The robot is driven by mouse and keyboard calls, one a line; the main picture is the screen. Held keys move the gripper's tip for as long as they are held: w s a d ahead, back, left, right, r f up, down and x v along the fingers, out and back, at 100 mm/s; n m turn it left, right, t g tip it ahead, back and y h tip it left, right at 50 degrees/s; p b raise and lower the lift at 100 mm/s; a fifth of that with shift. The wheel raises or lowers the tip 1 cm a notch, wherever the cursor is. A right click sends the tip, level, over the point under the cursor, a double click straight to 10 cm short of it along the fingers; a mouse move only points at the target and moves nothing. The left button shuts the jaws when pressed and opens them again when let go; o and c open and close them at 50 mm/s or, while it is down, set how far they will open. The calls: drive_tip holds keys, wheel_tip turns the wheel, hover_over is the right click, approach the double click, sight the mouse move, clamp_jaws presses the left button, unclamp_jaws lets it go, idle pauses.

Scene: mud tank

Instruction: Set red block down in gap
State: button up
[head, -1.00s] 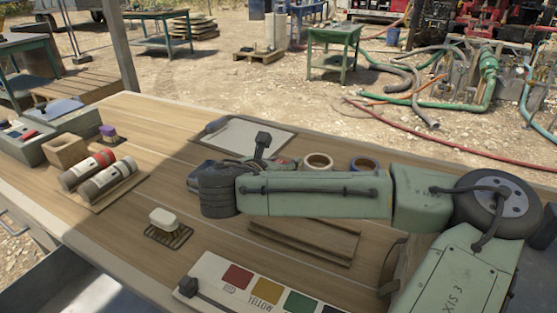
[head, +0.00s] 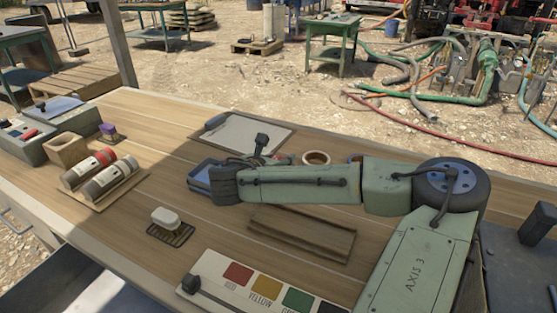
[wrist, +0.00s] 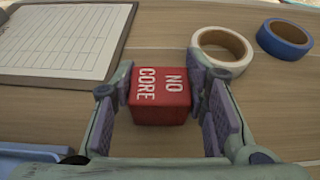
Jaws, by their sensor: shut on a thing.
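A red block (wrist: 160,97) with "NO CORE" in white letters sits between the two fingers of my gripper (wrist: 161,78) in the wrist view. The fingers are shut on its left and right sides. The block is over the wooden bench, between the clipboard and the tan tape roll; I cannot tell whether it touches the wood.
A clipboard (head: 245,134) lies behind the arm, with a tan tape roll (wrist: 222,50) and a blue one (wrist: 285,38) to its right. A brown grooved board (head: 300,235), soap on a rack (head: 170,233), two cylinders (head: 105,172) and a colour card (head: 215,285) lie around.

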drive_tip(key=shift+f, duration=0.2)
drive_tip(key=o, duration=1.1)
drive_tip(key=shift+o, duration=0.2)
drive_tip(key=shift+r, duration=0.1)
